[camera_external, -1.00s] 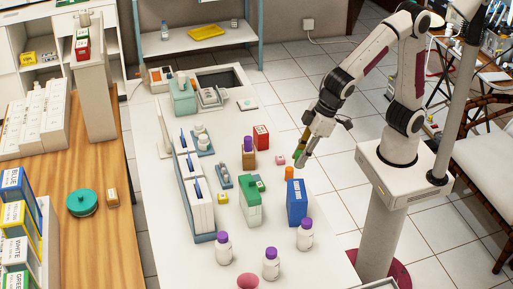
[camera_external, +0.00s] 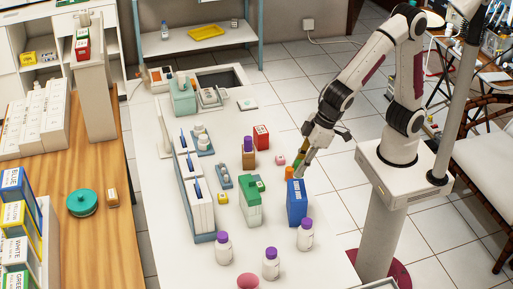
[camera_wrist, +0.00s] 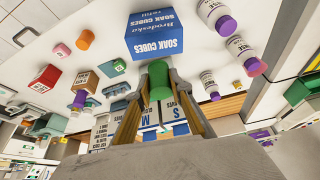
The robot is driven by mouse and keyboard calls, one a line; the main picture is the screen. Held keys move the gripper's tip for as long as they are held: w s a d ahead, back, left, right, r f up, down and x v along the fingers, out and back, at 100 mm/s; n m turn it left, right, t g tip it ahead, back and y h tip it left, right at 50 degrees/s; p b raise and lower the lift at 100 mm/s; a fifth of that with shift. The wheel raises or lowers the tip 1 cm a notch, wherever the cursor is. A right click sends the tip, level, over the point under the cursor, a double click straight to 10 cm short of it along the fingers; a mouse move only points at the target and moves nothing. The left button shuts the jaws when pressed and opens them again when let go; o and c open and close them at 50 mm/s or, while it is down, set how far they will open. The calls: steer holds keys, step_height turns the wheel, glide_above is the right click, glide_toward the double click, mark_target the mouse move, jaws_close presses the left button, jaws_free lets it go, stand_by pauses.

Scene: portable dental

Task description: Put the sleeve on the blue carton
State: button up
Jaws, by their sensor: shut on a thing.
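The blue carton (camera_external: 297,207) stands upright near the right edge of the white table. In the wrist view the carton (camera_wrist: 153,38) shows "SOAK CUBES" lettering and lies just beyond the fingertips. My gripper (camera_external: 299,163) is shut on a green cylinder (camera_wrist: 158,80), which I take for the sleeve. The sleeve sticks out past both fingers and looks solid from this side; any opening is hidden. In the outside view my gripper is up and behind the carton, with the sleeve above the table. Whether the sleeve touches the carton cannot be told.
An orange cylinder (camera_wrist: 85,39) stands just behind the carton. White bottles with purple caps (camera_external: 305,234) stand in front. A white-and-green carton (camera_external: 250,203) is to the left. A pink block (camera_external: 281,160), a red box (camera_external: 261,137) and a brown item (camera_external: 248,155) stand farther back.

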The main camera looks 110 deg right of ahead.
steer(key=shift+f, duration=1.2)
steer(key=shift+f, duration=1.9)
steer(key=shift+f, duration=0.1)
steer(key=o, duration=0.7)
steer(key=shift+c, duration=0.2)
steer(key=shift+s+r, duration=0.15)
steer(key=shift+r, duration=0.55)
steer(key=v, duration=1)
steer(key=shift+s+r, duration=0.25)
steer(key=shift+r, duration=0.05)
